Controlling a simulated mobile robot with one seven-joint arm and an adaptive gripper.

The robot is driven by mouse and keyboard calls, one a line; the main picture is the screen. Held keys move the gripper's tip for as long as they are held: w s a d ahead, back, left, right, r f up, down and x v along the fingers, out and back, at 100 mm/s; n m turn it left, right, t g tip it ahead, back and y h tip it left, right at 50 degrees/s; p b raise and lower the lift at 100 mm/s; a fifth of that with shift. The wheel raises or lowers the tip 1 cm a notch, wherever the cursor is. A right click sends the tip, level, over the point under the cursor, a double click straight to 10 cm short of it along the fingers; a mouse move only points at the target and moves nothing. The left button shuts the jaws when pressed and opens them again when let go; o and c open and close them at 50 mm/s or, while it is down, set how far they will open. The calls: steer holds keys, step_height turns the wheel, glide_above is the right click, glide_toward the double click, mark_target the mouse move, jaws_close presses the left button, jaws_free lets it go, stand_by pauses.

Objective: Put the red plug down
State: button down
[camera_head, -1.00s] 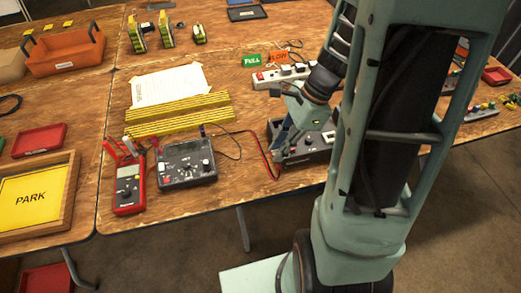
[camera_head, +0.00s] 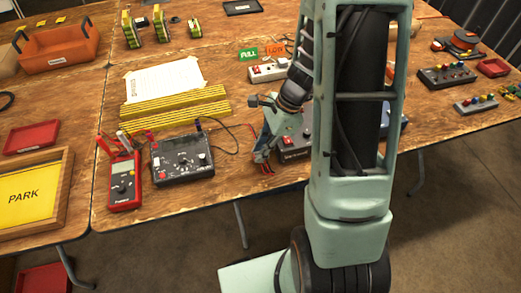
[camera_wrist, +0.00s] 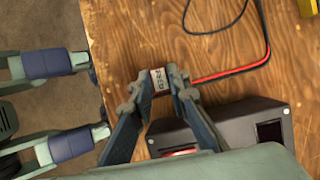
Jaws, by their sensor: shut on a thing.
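My gripper (camera_wrist: 158,85) is shut on the red plug (camera_wrist: 158,79), whose pale lettered label shows between the fingertips in the wrist view. A red lead (camera_wrist: 235,72) runs right from the plug across the wood. In the head view, my gripper (camera_head: 264,157) is at the table's front edge, left of the dark box (camera_head: 292,150), with a bit of red at its tips. My arm hides much of the box. In the wrist view, the dark box (camera_wrist: 245,118) is below and right of the plug. I cannot tell whether the plug touches the table.
A black meter box (camera_head: 182,160) and a red multimeter (camera_head: 124,183) stand left of my gripper. A black cable (camera_wrist: 215,28) lies on the wood.

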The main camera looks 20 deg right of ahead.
steer(key=shift+f, duration=0.1)
steer(key=c, duration=2.3)
jaws_free()
steer(key=shift+f, duration=0.1)
steer(key=o, duration=0.5)
steer(key=shift+c, duration=0.2)
steer(key=p+v, duration=0.2)
steer(key=v, duration=1)
steer(key=shift+r, duration=0.25)
